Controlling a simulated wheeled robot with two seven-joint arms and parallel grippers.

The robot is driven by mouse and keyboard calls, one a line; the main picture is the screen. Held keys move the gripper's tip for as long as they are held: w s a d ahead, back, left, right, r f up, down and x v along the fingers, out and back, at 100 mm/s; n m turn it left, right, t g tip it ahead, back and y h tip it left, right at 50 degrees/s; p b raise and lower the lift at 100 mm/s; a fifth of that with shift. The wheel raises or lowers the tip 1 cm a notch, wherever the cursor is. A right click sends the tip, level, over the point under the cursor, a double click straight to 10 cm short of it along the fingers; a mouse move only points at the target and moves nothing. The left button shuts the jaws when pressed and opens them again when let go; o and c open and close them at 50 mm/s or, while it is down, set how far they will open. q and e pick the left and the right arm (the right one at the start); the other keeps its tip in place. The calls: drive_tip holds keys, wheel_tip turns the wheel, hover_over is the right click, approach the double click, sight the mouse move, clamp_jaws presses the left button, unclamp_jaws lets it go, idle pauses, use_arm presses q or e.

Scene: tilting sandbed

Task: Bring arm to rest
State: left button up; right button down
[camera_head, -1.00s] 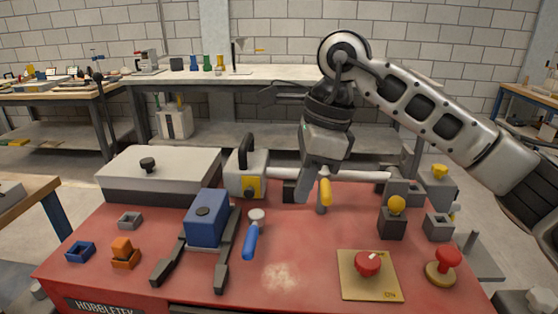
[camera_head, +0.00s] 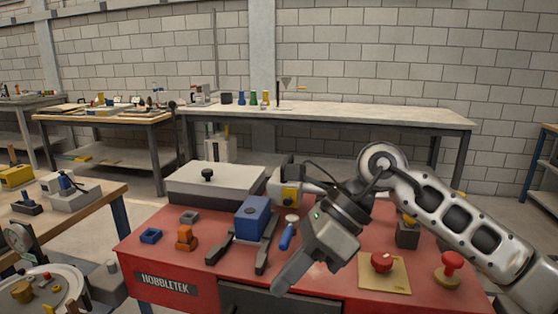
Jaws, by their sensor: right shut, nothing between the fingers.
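My right arm comes in from the right over the red table (camera_head: 150,243). My right gripper (camera_head: 281,287) points down and left over the table's front part. Its fingers look closed together and nothing shows between them. It hides part of the blue-handled tool (camera_head: 286,238) and much of the middle of the table. My left gripper and arm are not in view.
A wooden bench (camera_head: 100,195) stands left.

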drive_tip(key=s+a+r+m+g+y, duration=0.25)
drive_tip(key=s+a+m+y, duration=0.35)
drive_tip(key=y, duration=0.4)
drive_tip(key=w+d+f+m+t+h+p, duration=0.15)
drive_tip(key=w+d+m+t, duration=0.25)
drive_tip(key=m+t, duration=0.85)
drive_tip(key=w+d+f+m+t, duration=0.35)
drive_tip(key=m+t, duration=0.65)
drive_tip(key=m, duration=0.5)
drive_tip(key=s+d+f+m+h, duration=0.2)
drive_tip(key=d+f+m+h, duration=0.4)
drive_tip(key=f+m+h, duration=0.35)
drive_tip(key=s+d+f+m+g+h, duration=0.1)
drive_tip(key=s+d+f+m+g, duration=0.1)
drive_tip(key=s+f, duration=0.3)
drive_tip(key=s+d+f+m+g+h, duration=0.2)
drive_tip(key=s+d+f+m+g, duration=0.1)
drive_tip(key=f, duration=0.6)
drive_tip(key=s+m+g, duration=0.1)
drive_tip(key=s+m, duration=0.1)
drive_tip(key=s, duration=0.1)
drive_tip(key=shift+f, duration=0.35)
drive_tip(key=shift+s, duration=0.1)
